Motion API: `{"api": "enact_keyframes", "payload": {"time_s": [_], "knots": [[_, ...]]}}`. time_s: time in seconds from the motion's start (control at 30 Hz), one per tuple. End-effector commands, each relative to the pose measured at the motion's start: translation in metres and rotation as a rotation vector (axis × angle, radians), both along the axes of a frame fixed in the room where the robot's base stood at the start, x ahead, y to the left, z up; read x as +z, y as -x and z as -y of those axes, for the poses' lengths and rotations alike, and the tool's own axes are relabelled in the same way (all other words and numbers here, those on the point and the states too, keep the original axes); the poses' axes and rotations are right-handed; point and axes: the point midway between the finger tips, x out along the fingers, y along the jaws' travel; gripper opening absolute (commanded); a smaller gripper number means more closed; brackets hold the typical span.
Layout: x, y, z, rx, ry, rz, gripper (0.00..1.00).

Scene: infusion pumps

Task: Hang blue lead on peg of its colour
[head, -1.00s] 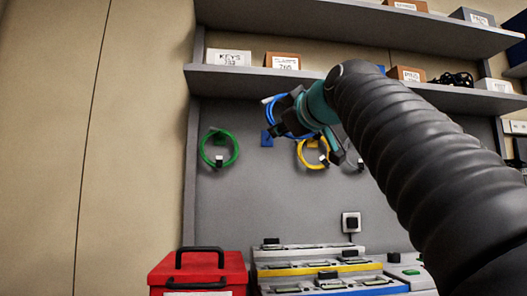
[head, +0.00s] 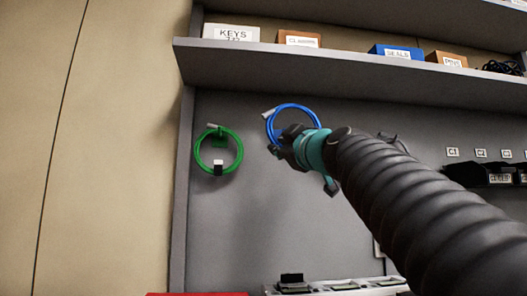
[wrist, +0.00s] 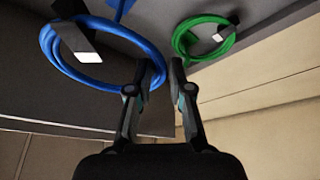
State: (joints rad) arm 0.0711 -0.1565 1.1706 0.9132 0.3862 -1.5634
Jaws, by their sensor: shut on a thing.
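The blue lead (head: 293,107) is a coiled loop with a pale plug, up against the grey back panel. My gripper (head: 281,142) is shut on the loop's lower part in the head view. In the wrist view, my gripper (wrist: 161,66) is at the right side of the blue loop (wrist: 112,85), whose black plug with a white end hangs inside it. A blue piece (wrist: 121,8), apparently the blue peg's plate, shows behind the loop's top. The peg itself is hidden in the head view. I cannot tell whether the loop is around it.
A green lead (head: 198,158) hangs on a green peg to the left; it also shows in the wrist view (wrist: 178,42). A shelf (head: 330,58) with labelled boxes runs above. Pump equipment (head: 335,287) and a red box (head: 198,294) stand below. My arm covers the panel's right part.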

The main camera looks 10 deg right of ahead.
Motion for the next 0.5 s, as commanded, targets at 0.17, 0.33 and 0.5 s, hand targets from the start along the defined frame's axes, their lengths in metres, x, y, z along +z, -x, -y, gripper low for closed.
{"api": "enact_keyframes", "payload": {"time_s": [0.17,0.33,0.5], "knots": [[0.001,-0.009,-0.001,0.001,0.000,0.001,0.00],[0.001,-0.018,-0.002,0.003,0.000,0.000,0.00],[0.001,-0.026,-0.003,0.005,-0.001,0.001,0.00]]}}
